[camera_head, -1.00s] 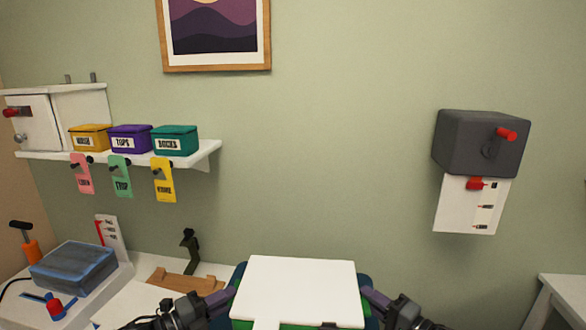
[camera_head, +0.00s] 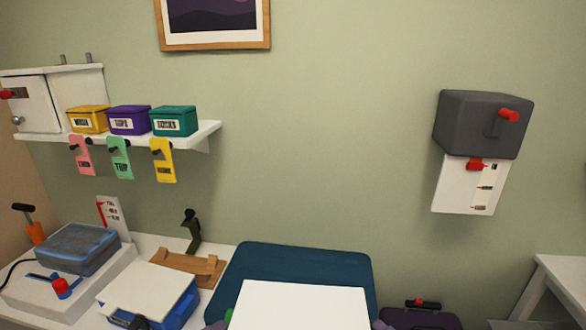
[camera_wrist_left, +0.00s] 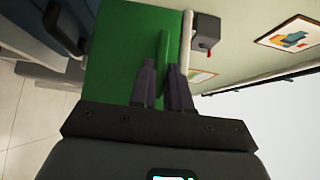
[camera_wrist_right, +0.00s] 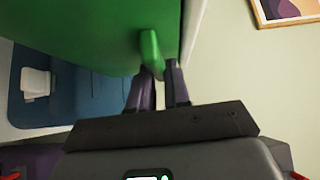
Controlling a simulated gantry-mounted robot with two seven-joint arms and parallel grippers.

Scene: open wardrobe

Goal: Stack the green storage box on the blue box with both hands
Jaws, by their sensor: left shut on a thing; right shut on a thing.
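The green storage box (camera_wrist_left: 125,60) hangs between my two grippers. In the head view its white lid (camera_head: 300,308) fills the bottom middle, and little green shows. My left gripper (camera_wrist_left: 165,65) is shut on a green handle at one side. My right gripper (camera_wrist_right: 158,75) is shut on the green handle at the opposite side (camera_wrist_right: 80,30). In the head view only the purple finger parts show beside the lid. The blue box (camera_head: 180,312), with a white lid, sits on the white bench at lower left, apart from the green box.
A large dark blue case (camera_head: 300,262) stands behind the green box. A brown wooden stand (camera_head: 190,265) and a grey-blue box on a white device (camera_head: 75,250) are on the bench. A purple case (camera_head: 420,318) is at lower right. A shelf (camera_head: 200,138) holds small labelled boxes.

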